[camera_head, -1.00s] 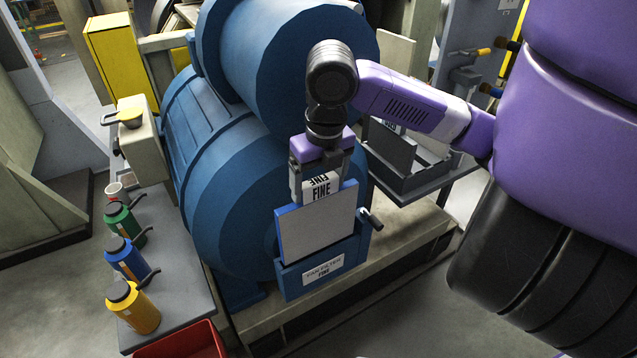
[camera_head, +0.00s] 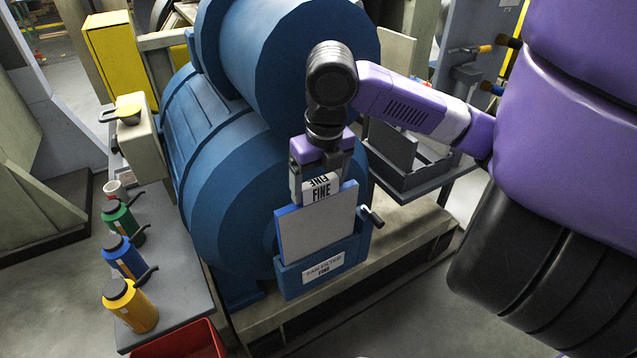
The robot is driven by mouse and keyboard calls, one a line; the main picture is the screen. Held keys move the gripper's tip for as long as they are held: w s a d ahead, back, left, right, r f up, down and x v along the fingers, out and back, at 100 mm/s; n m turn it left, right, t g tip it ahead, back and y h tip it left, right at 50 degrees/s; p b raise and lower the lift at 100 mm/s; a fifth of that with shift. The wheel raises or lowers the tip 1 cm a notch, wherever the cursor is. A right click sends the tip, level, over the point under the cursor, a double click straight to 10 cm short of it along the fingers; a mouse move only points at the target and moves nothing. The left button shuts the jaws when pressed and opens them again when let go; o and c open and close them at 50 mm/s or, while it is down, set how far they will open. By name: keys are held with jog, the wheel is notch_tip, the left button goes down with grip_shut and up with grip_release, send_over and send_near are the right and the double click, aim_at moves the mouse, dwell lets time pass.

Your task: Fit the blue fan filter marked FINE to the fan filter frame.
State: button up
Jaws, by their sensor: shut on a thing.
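The blue fan filter (camera_head: 317,225) has a pale grey face, a blue edge and a white tab marked FINE on top. My gripper (camera_head: 320,183) is above it, pointing down, shut on this tab. The fan filter frame (camera_head: 323,271) is a blue holder on the front of the big blue machine, with a label reading FAN FILTER FINE. The filter stands upright at the frame, its lower edge hidden behind the frame's front. Most of the filter shows above the frame. I cannot tell how deep it sits.
A crank handle (camera_head: 372,217) sticks out just right of the frame. A grey rack (camera_head: 412,170) stands behind to the right. Several bottles, among them a yellow one (camera_head: 131,306), line a grey bench at left. A red bin (camera_head: 180,342) is at the bottom.

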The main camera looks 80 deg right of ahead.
aim_at(319, 212)
jog(key=shift+f+b, duration=4)
jog(key=shift+f, duration=0.25)
jog(key=o, duration=2)
jog(key=r, duration=0.2)
jog(key=r+p, duration=0.1)
jog(key=r, duration=0.2)
jog(key=a+r, duration=0.1)
jog(key=r, duration=0.1)
jog(key=shift+s+r+p, duration=0.3)
jog(key=shift+s+r, duration=0.05)
jog(key=shift+r, duration=0.05)
